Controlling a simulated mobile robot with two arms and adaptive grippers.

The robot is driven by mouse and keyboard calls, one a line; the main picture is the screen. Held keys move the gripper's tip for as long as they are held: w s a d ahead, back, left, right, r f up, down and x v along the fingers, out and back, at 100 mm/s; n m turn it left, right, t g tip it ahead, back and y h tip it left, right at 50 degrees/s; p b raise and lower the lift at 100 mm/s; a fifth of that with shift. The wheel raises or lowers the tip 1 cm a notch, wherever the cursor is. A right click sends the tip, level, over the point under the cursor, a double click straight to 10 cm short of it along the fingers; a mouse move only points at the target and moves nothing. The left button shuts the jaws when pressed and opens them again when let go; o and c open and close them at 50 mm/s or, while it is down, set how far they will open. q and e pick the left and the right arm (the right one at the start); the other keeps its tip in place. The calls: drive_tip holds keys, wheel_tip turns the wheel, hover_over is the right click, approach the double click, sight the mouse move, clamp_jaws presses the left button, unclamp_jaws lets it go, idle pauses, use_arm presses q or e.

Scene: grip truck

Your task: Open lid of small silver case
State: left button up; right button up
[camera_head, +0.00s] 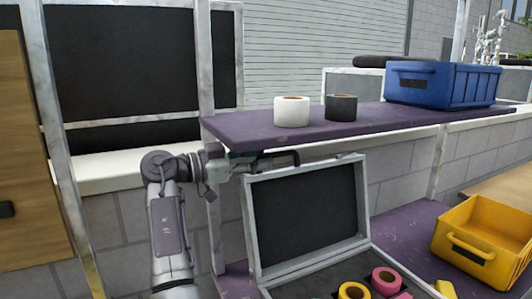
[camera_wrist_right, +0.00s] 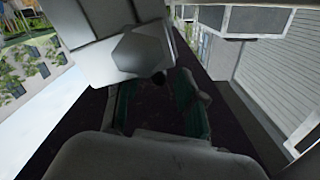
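The small silver case stands on the lower purple shelf, with its lid (camera_head: 305,208) raised and leaning back. The lid has a silver frame and a dark inner panel. The case's lower part (camera_head: 312,268) holds pink and yellow tape rolls (camera_head: 386,279) and is cut off by the bottom edge. My right gripper (camera_head: 272,160) is at the lid's upper left edge, partly hidden behind it; I cannot tell whether they touch. In the right wrist view, its green-padded fingers (camera_wrist_right: 157,98) are apart with nothing visible between them. My left gripper is out of view.
Just above the gripper, the upper purple shelf (camera_head: 300,131) carries a white roll (camera_head: 292,111), a black roll (camera_head: 341,107) and a blue crate (camera_head: 443,84). A yellow bin (camera_head: 487,241) stands right of the case. The lower shelf (camera_head: 400,229) has free room between them.

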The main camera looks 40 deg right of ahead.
drive_tip(key=shift+x, duration=1.15)
clamp_jaws()
